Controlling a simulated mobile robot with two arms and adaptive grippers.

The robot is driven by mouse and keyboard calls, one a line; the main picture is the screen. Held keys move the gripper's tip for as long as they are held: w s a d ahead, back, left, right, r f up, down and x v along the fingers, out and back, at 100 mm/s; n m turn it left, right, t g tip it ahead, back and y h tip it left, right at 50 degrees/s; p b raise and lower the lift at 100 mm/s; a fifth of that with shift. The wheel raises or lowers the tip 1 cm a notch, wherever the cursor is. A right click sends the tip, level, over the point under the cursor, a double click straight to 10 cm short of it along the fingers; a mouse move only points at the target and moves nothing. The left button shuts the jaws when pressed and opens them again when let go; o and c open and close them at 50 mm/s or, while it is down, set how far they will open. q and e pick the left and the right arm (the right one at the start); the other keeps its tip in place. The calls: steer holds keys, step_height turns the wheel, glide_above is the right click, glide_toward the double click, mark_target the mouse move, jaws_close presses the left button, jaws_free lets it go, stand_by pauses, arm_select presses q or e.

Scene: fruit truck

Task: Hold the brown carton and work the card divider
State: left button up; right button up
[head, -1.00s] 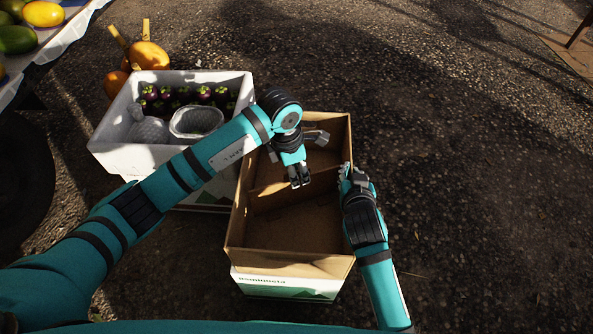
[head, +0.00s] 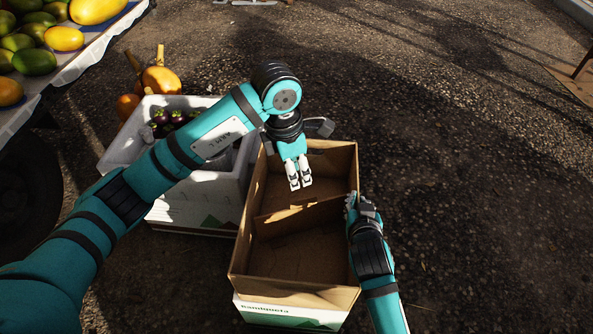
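My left gripper (head: 300,186) points down over the carton, above and behind the divider in the picture. Its two fingers are close together with nothing between them that I can see, and they look apart from the card. My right gripper (head: 353,200) is at the carton's right wall, its fingers at the rim and apparently closed on it. Part of its grip is hidden.
A white crate (head: 199,188) with purple fruit stands close to the carton's left, partly hidden by my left arm. Orange pumpkins (head: 160,80) are behind it. A fruit stall (head: 72,62) is at upper left. Ground (head: 480,180) to the right is clear.

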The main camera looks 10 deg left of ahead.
steer(key=o, duration=0.5)
steer(key=v, duration=1.2)
steer(key=shift+s+f, duration=0.1)
steer(key=shift+s, duration=0.05)
